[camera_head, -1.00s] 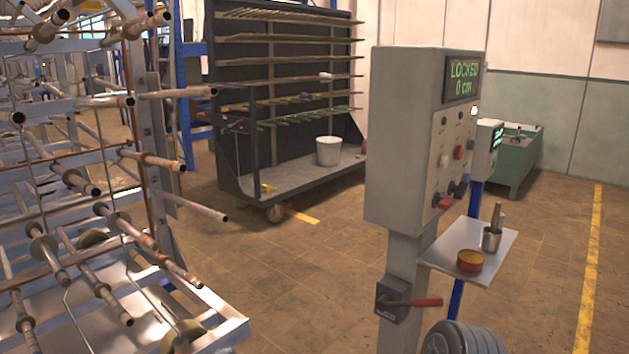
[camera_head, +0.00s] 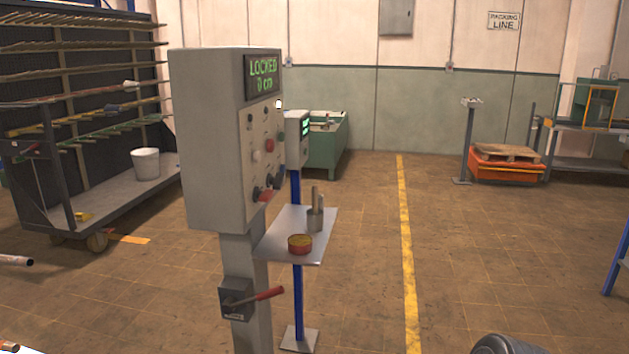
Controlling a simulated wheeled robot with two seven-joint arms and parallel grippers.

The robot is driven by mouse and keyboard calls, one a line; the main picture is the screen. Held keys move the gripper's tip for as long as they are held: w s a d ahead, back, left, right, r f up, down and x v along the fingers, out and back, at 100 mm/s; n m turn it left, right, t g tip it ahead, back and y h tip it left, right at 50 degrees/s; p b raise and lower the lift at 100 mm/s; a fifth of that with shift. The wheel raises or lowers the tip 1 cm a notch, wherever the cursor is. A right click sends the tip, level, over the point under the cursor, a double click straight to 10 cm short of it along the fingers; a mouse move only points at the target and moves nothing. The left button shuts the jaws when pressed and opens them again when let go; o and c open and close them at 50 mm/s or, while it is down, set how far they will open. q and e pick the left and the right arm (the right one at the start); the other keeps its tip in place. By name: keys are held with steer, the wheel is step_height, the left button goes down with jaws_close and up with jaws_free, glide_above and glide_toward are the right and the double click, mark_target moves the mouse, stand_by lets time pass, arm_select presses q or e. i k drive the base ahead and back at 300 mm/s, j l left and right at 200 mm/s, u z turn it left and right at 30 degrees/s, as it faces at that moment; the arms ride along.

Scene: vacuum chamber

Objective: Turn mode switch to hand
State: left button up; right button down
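A grey control cabinet (camera_head: 207,140) stands on a post left of centre, seen at an angle. Its green display (camera_head: 262,77) reads "LOCKED 0 cm". A lever box with a red handle (camera_head: 269,294) is on the post below.
A dark rack cart (camera_head: 110,208) stands at left. A pallet on an orange lift (camera_head: 507,165) is far right. The floor around the yellow line (camera_head: 407,260) is clear.

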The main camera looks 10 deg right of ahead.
mark_target(276, 182)
steer(key=i+l, duration=0.25)
steer(key=l, duration=0.25)
steer(key=i+l+u, duration=0.15)
steer(key=l, duration=0.4)
steer(key=i+l, duration=0.3)
steer(key=l, duration=0.25)
steer(key=i+l+u, duration=0.15)
steer(key=l, duration=0.4)
steer(key=i+l, duration=0.2)
steer(key=l, duration=0.35)
steer(key=i+l+u, duration=0.15)
steer(key=l, duration=0.4)
steer(key=i+l, duration=0.2)
steer(key=l, duration=0.4)
steer(key=i+l+u, duration=0.15)
steer(key=l, duration=0.45)
